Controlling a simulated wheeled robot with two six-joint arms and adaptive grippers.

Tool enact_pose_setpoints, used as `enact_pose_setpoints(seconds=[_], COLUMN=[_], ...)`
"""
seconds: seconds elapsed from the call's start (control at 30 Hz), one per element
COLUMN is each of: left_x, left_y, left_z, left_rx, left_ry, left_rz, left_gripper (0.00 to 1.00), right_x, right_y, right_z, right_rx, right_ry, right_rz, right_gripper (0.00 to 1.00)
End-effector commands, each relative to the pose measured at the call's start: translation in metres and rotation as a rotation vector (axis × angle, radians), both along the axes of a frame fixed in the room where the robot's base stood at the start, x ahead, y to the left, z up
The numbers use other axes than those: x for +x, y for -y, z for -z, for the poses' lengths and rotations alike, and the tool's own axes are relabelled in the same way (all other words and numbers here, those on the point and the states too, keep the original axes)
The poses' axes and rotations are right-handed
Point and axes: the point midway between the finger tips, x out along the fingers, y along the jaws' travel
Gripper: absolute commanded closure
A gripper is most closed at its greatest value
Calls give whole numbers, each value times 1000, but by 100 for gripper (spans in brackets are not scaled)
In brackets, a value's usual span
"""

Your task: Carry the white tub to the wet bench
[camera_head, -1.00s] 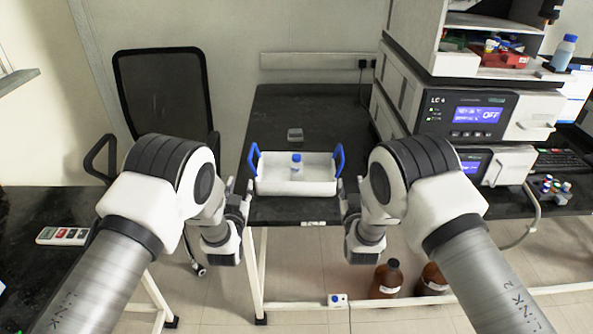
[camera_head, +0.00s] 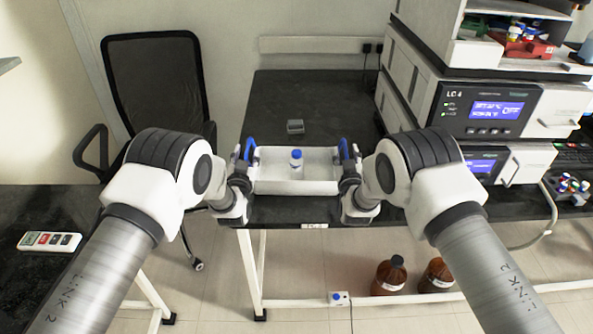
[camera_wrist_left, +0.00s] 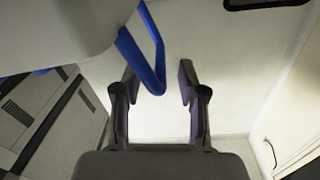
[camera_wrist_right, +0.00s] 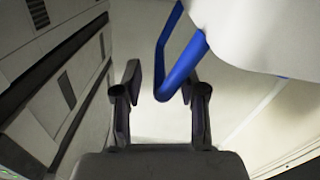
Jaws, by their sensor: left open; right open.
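The white tub (camera_head: 320,187) sits upright on the dark bench top, with a blue handle at each end and a small blue-capped bottle (camera_head: 296,160) standing inside. My left gripper (camera_head: 242,172) is open at the tub's left handle (camera_head: 250,149). In the left wrist view that handle (camera_wrist_left: 150,55) reaches between the tips of the open fingers (camera_wrist_left: 156,80). My right gripper (camera_head: 347,172) is open at the right handle (camera_head: 343,149). In the right wrist view this handle (camera_wrist_right: 178,75) lies between the open fingers (camera_wrist_right: 165,80). Whether the fingers touch the handles cannot be told.
The LC instrument (camera_head: 490,110) stands to the right. An office chair (camera_head: 158,85) is at the left. Brown bottles (camera_head: 388,275) stand below the bench. A remote-like device (camera_head: 49,241) lies on the left table.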

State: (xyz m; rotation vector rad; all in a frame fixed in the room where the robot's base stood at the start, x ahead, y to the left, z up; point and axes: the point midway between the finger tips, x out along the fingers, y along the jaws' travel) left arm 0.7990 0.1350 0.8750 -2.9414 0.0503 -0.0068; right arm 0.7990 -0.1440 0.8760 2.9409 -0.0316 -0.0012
Motion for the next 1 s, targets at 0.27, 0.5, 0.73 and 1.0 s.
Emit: enact_pose_setpoints(seconds=[0.27,0.5,0.73,1.0], left_x=[24,24,24,24], left_y=[1,1,1,1], left_z=[0,0,0,-2], left_rx=[1,1,0,0], left_ry=[1,0,0,0], left_rz=[0,0,1,0], left_gripper=[59,66,100,100], right_x=[24,24,24,24], right_y=[1,1,1,1], right_z=[0,0,0,-2], right_rx=[0,0,0,0], right_ry=[0,-1,-1,0], right_rz=[0,0,0,0], right_gripper=[59,66,100,100])
